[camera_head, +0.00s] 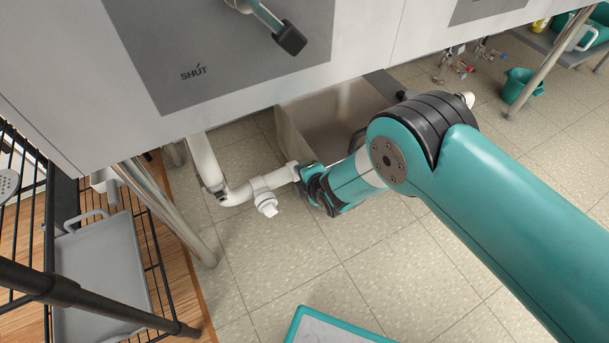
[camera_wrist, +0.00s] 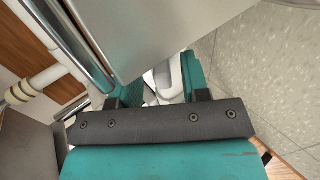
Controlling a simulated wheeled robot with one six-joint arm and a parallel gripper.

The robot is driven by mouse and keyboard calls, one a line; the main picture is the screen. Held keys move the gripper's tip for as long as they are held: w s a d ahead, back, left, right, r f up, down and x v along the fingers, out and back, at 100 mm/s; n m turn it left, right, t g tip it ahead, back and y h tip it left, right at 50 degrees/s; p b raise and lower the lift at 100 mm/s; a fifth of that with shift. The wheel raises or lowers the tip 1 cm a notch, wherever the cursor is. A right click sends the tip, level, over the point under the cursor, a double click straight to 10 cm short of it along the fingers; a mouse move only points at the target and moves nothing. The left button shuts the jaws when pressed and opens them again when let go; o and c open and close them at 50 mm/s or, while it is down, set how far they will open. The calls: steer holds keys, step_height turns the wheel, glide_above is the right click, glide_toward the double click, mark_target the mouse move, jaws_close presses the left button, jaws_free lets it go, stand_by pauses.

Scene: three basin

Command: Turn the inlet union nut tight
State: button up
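A white drain pipe (camera_head: 240,192) drops from under the sink, bends, and runs right towards a metal box (camera_head: 300,128). A white fitting with a cap (camera_head: 267,205) hangs on this run. The inlet union nut, at the pipe's right end by the box, is mostly hidden by my gripper (camera_head: 306,180). In the wrist view the two teal fingers of my gripper (camera_wrist: 163,92) stand apart with a white part (camera_wrist: 168,78) between them, probably the nut. I cannot tell whether they press on it. The box wall (camera_wrist: 160,30) is close beyond the fingers.
The sink front (camera_head: 350,55) overhangs the pipe. A metal leg (camera_head: 165,205) and a wire rack with a grey tray (camera_head: 100,270) stand left. A teal-edged board (camera_head: 325,325) lies on the floor in front. A teal bucket (camera_head: 520,85) stands back right. Tiled floor between is clear.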

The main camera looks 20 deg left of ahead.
steer(key=p+v, duration=0.8)
steer(key=v, duration=0.9)
steer(key=shift+d, duration=0.2)
steer(key=shift+s, duration=0.15)
